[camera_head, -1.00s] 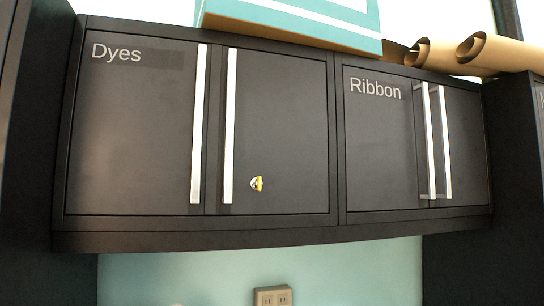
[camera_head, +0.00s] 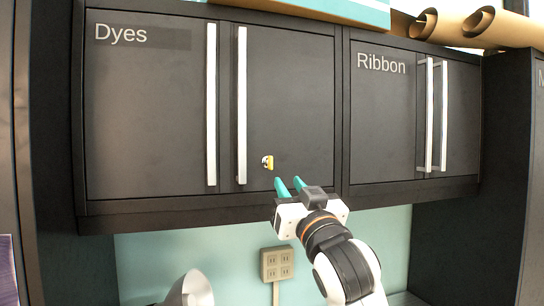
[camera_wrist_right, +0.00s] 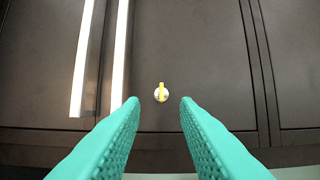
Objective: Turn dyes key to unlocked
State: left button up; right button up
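The Dyes cabinet (camera_head: 150,110) is dark, with two doors and long white handles, and both doors look shut. A small yellow key (camera_head: 268,162) sits in a silver lock low on its right door. In the right wrist view the key (camera_wrist_right: 162,91) stands upright, centred between my fingers and beyond their tips. My right gripper (camera_head: 289,185) is open and empty, with teal fingers just below and right of the key. The fingers also show in the right wrist view (camera_wrist_right: 160,101), apart from the key. My left gripper is not in view.
The Ribbon cabinet (camera_head: 395,125) with two white handles adjoins on the right. The Dyes door handle (camera_head: 242,105) stands out left of the key. Paper rolls (camera_head: 480,22) lie on top. A wall outlet (camera_head: 277,264) and a silver lamp-like shape (camera_head: 190,290) are below.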

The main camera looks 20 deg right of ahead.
aim_at(272, 160)
jog(key=p+x, duration=0.6)
jog(key=x, duration=0.4)
jog(key=shift+w+r, duration=0.1)
jog(key=shift+w, duration=0.15)
jog(key=shift+w+d+p, duration=0.1)
jog(key=shift+w+p, duration=0.3)
jog(key=shift+w, duration=0.3)
grip_shut()
